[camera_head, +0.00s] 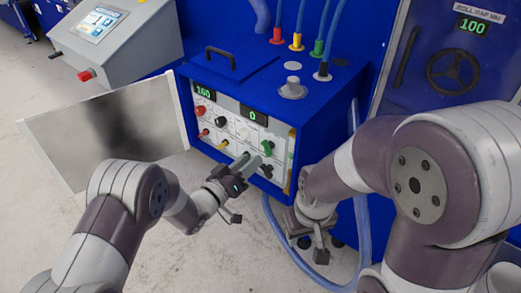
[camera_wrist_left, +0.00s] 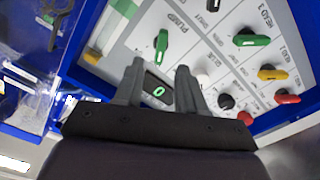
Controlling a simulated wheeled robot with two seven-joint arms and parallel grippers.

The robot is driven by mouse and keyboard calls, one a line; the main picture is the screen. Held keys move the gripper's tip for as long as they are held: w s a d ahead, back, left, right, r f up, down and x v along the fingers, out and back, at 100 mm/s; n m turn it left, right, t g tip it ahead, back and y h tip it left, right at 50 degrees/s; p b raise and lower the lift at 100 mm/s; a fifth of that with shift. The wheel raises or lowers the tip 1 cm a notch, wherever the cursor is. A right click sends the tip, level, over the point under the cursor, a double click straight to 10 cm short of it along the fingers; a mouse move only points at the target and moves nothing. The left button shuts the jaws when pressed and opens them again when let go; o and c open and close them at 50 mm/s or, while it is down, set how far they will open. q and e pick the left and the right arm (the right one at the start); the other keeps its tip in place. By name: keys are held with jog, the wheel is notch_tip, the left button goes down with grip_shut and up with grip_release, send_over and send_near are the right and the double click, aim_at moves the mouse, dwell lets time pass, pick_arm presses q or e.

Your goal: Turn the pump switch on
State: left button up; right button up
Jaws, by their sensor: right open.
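The pump switch (camera_wrist_left: 161,47) is a green lever knob under the word PUMP on the white control panel. In the left wrist view it stands just beyond my left fingertips, in line with the gap between them. It also shows in the head view as a green knob (camera_head: 267,147) on the panel's right side. My left gripper (camera_wrist_left: 160,68) is open and empty, its fingers apart and pointing at the panel. In the head view my left gripper (camera_head: 243,165) is close to the panel's lower right. My right gripper (camera_head: 318,248) is open, low beside the blue cabinet, away from the switch.
Other green (camera_wrist_left: 250,39), yellow (camera_wrist_left: 271,74) and red (camera_wrist_left: 288,98) knobs and a black knob (camera_wrist_left: 227,102) sit close by. The panel's open door (camera_head: 100,130) stands at the left. Blue hoses (camera_head: 290,245) hang at the cabinet's right.

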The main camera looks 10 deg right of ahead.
aim_at(264, 149)
pick_arm(q)
jog(key=x, duration=0.6)
jog(key=shift+d+p, duration=0.1)
jog(key=shift+p, duration=0.2)
jog(key=shift+c, duration=0.3)
grip_shut()
